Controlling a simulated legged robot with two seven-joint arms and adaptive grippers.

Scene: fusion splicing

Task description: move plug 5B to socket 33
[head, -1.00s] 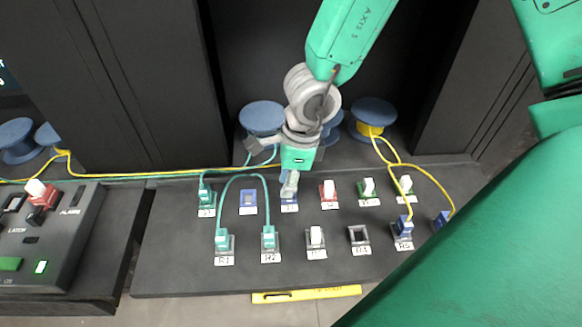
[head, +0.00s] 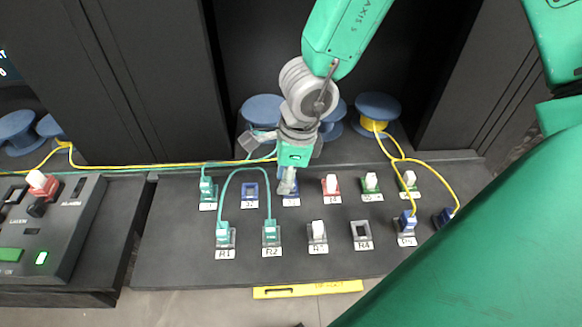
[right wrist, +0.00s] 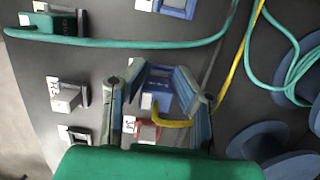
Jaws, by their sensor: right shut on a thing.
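My right gripper (head: 287,187) points down over the blue socket 33 (head: 291,200) in the back row and largely hides it. In the right wrist view its fingers (right wrist: 157,75) stand on both sides of a blue plug (right wrist: 157,100) with a yellow cable (right wrist: 176,121), which I take as plug 5B. The gripper is shut on this plug, and the plug is at the socket. I cannot tell how deep it sits. My left gripper is not in view.
Blue empty socket 32 (head: 250,191) is left of the gripper, and a red socket with a white plug (head: 331,185) is right. Teal plugs R1 (head: 223,233) and R2 (head: 270,231) share a looped cable. Blue spools (head: 377,106) stand behind. Socket R4 (head: 361,231) is empty.

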